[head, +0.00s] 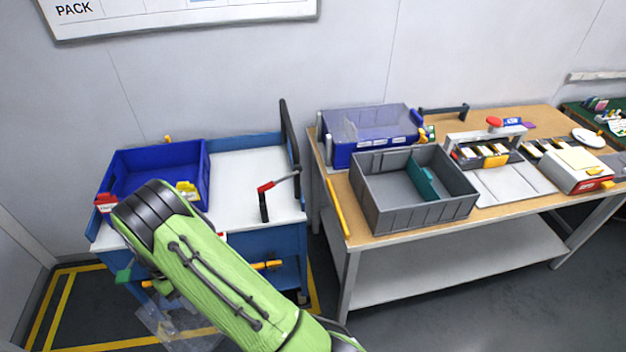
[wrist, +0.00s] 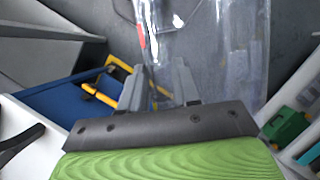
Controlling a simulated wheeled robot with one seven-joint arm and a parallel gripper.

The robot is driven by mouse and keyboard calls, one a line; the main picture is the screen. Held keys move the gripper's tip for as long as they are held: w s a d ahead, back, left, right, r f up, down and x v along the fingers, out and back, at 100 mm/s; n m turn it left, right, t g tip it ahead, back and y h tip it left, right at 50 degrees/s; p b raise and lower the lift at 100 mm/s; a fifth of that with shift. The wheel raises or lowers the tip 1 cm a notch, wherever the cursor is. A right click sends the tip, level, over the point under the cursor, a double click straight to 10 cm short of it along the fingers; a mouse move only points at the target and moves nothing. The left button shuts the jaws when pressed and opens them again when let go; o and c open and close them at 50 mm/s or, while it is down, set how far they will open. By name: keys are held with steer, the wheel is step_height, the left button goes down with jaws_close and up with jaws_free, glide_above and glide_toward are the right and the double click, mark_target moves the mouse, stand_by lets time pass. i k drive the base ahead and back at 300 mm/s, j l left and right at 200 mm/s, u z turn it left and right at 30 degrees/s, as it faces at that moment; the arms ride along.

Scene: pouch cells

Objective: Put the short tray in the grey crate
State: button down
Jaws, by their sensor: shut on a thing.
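The short tray looks like a clear, see-through tray (head: 168,328), low at the left in the head view, beside the blue trolley. In the wrist view the clear tray (wrist: 210,45) reaches away from the fingers toward the top edge. My gripper (wrist: 160,85) is shut on it; in the head view my green arm hides the gripper. The grey crate (head: 408,215) stands on the wooden table to the right, well apart from the tray. It is open at the top, with a teal divider (head: 422,180) inside.
The blue trolley (head: 250,180) carries a blue bin (head: 150,160) and a red-tipped black lever (head: 264,200). A lidded blue box (head: 370,145) stands behind the crate. A white fixture (head: 510,185) is at its right. A yellow bar (head: 337,208) lies along the table's left edge.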

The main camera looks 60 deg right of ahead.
mark_target(391, 198)
steer(key=k+l+z, duration=0.2)
steer(key=l, duration=0.25)
steer(key=k+l+z, duration=0.2)
steer(key=k+l, duration=0.2)
